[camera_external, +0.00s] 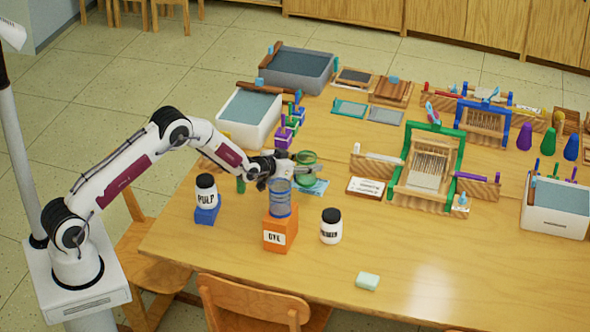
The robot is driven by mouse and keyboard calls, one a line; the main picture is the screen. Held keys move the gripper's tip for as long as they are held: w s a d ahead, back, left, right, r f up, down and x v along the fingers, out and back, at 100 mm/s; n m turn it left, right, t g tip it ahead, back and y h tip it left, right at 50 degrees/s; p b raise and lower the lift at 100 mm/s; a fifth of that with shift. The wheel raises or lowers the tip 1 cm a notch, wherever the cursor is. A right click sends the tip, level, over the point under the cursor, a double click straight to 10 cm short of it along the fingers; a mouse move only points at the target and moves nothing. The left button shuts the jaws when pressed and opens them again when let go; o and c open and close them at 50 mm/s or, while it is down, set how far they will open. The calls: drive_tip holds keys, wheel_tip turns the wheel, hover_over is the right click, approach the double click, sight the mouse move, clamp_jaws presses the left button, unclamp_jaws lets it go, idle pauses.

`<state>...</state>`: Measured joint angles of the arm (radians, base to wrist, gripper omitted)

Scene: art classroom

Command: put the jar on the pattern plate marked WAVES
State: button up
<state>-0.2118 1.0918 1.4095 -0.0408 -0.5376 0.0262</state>
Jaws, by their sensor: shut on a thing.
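My gripper (308,173) is above the table's left part, shut on a green, see-through jar (307,157). The fingers partly hide the jar, and it looks held above the table. A blue see-through container (280,198) stands upright on an orange block marked DYE (280,236), just in front of my gripper. A light blue flat piece (317,189) lies on the table below and behind the gripper, partly hidden. A white plate with small dark writing (366,187) lies to the right. I cannot read WAVES on any plate.
A white PULP jar (206,190) stands on a blue block (207,215) at left. Another black-lidded white jar (331,226) stands right of the orange block. A green-framed loom (428,170) stands at right. The front of the table (430,260) is mostly clear.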

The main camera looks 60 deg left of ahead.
drive_tip(key=shift+f, duration=1.75)
drive_tip(key=shift+f, duration=0.1)
drive_tip(key=o, duration=1.1)
drive_tip(key=shift+s+d+r, duration=0.1)
drive_tip(key=shift+s+r, duration=0.2)
drive_tip(key=shift+s, duration=0.1)
drive_tip(key=v, duration=1.1)
drive_tip(key=shift+s, duration=0.1)
